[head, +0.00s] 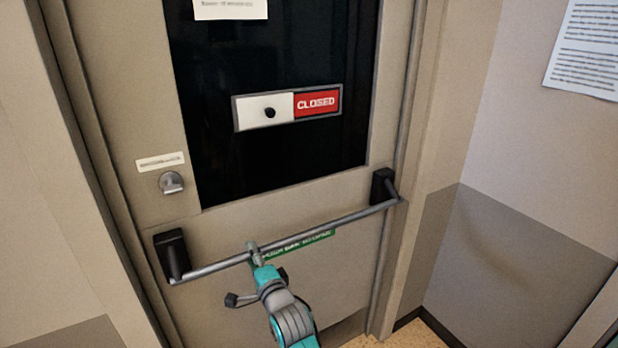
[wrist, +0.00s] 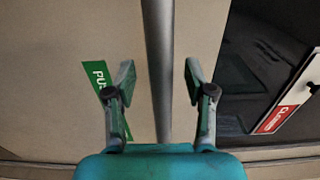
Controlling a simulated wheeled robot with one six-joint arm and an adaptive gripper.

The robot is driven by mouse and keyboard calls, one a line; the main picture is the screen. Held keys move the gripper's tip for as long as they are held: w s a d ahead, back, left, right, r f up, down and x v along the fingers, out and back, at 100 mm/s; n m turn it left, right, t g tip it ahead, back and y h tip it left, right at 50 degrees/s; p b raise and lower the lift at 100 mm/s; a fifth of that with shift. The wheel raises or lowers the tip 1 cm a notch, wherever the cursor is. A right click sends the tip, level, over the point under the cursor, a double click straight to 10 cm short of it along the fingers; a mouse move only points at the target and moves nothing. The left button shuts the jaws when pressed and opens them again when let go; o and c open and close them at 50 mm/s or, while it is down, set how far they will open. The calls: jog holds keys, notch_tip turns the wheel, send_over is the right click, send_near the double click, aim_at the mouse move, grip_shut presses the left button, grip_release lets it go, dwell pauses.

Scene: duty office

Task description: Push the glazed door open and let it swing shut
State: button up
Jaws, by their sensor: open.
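The glazed door (head: 135,100) is beige with a dark glass pane (head: 270,165), and it looks shut in its frame. A grey push bar (head: 345,217) crosses it on two black end brackets. My gripper (head: 253,249) is at the bar, left of its middle. In the wrist view my gripper (wrist: 158,78) has its two fingers spread apart, with the push bar (wrist: 158,35) running between them. I cannot tell whether the fingers touch the bar. A green push label (wrist: 95,75) is on the door beside one finger.
A sliding sign (head: 317,103) on the glass reads CLOSED. A round metal knob (head: 171,182) sits at the door's left side. Walls close in on both sides; a paper notice (head: 587,45) hangs on the right one. A little floor (head: 415,337) shows at lower right.

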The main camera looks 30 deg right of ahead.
jog(key=shift+w+f, duration=0.3)
jog(key=shift+w, duration=0.5)
jog(key=shift+w+f, duration=0.35)
jog(key=shift+w, duration=0.4)
jog(key=shift+w+f, duration=0.3)
jog(key=shift+w, duration=0.5)
jog(key=shift+w, duration=0.1)
